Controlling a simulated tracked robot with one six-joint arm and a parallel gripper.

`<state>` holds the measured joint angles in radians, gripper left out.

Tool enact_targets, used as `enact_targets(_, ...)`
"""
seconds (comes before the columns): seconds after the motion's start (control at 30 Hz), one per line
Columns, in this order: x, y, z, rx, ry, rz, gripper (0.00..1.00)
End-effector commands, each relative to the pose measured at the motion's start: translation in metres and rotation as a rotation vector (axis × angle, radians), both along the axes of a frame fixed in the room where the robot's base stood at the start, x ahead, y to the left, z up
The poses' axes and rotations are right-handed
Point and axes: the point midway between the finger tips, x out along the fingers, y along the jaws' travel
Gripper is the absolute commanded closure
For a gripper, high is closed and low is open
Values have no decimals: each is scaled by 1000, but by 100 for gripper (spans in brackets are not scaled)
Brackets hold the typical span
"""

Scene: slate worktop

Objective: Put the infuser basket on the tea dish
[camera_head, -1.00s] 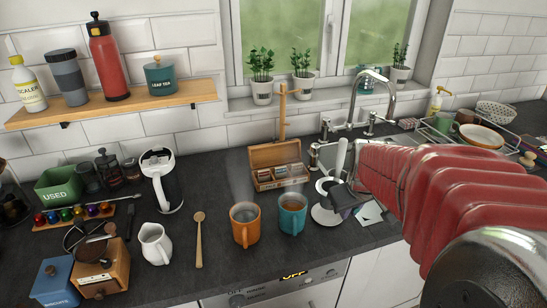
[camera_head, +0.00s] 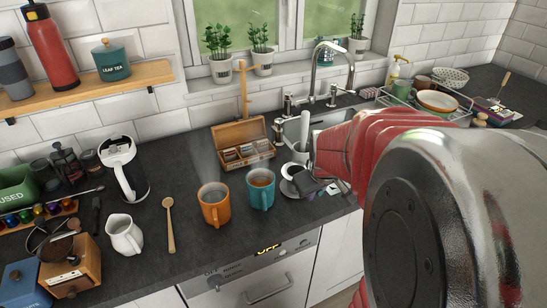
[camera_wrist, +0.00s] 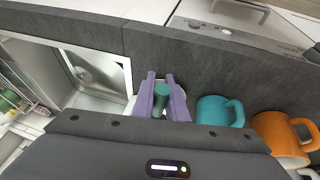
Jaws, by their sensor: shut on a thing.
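The white tea dish (camera_head: 286,189) lies on the dark worktop between the teal mug and the sink, partly hidden by my gripper. My gripper (camera_head: 307,187) is low over the dish's right side. In the wrist view, the purple fingers of my gripper (camera_wrist: 161,84) are closed on a green cylindrical part, which seems to be the infuser basket (camera_wrist: 160,104). A little of the pale dish rim (camera_wrist: 130,106) shows beside the fingers. I cannot tell whether the basket touches the dish; its lower part is hidden.
A teal mug (camera_head: 261,189) and an orange mug (camera_head: 214,206) stand just left of the dish. A wooden tea box (camera_head: 240,135) is behind them. A white upright-handled object stands behind my gripper. The sink (camera_wrist: 98,75) is close by.

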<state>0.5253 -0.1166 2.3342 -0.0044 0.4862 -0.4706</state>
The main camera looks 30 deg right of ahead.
Motion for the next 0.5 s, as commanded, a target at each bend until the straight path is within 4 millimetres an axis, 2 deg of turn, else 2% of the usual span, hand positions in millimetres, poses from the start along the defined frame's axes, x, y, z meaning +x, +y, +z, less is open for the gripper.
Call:
enact_targets(0.07,0,0,0,0,0,0,100)
enact_targets(0.1,0,0,-1,0,0,0,87)
enact_targets(0.33,0,0,-1,0,0,1,71)
enact_targets(0.5,0,0,-1,0,0,1,69)
